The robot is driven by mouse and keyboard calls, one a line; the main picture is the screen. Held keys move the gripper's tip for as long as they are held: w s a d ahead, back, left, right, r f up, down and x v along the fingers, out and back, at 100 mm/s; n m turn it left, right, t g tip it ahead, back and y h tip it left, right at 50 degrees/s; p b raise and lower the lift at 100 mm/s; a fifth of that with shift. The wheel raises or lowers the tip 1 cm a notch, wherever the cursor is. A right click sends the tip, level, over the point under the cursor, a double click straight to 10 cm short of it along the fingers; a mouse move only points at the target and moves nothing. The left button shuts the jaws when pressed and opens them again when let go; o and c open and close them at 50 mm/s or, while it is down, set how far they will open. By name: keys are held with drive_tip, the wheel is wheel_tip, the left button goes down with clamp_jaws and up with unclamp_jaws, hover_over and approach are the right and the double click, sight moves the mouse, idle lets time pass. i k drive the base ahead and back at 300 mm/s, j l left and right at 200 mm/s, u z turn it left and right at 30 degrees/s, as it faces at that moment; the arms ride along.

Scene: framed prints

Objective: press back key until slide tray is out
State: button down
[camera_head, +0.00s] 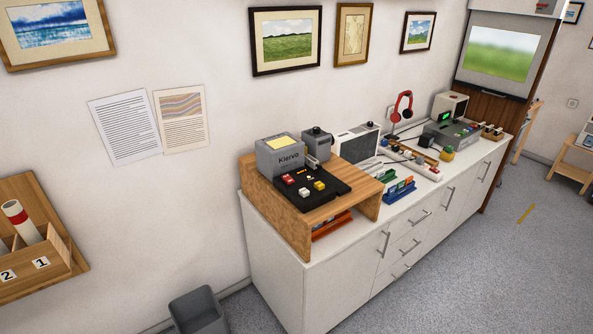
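A grey device marked "Klervo" (272,160) with a pale yellow top stands on a wooden riser at the left end of a white cabinet. A black base (325,198) reaches out in front of it. On the base are a red key (289,180), a white key (304,193) and a yellow key (319,185). Small yellow marks show behind them. Key labels are too small to read, so I cannot tell which is the back key. I cannot make out a slide tray for sure. My gripper is not in view.
The wooden riser (262,205) holds the device above the cabinet (335,295). A grey box (357,143), coloured racks, a power strip and red headphones (402,106) are further right. A bin (198,311) stands on the floor at left. The floor in front is clear.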

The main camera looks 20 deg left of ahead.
sight(303, 191)
drive_tip(key=i+j, duration=0.15)
drive_tip(key=j, duration=0.2)
drive_tip(key=i+j, duration=0.15)
drive_tip(key=j, duration=0.25)
drive_tip(key=i+j, duration=0.15)
drive_tip(key=j, duration=0.2)
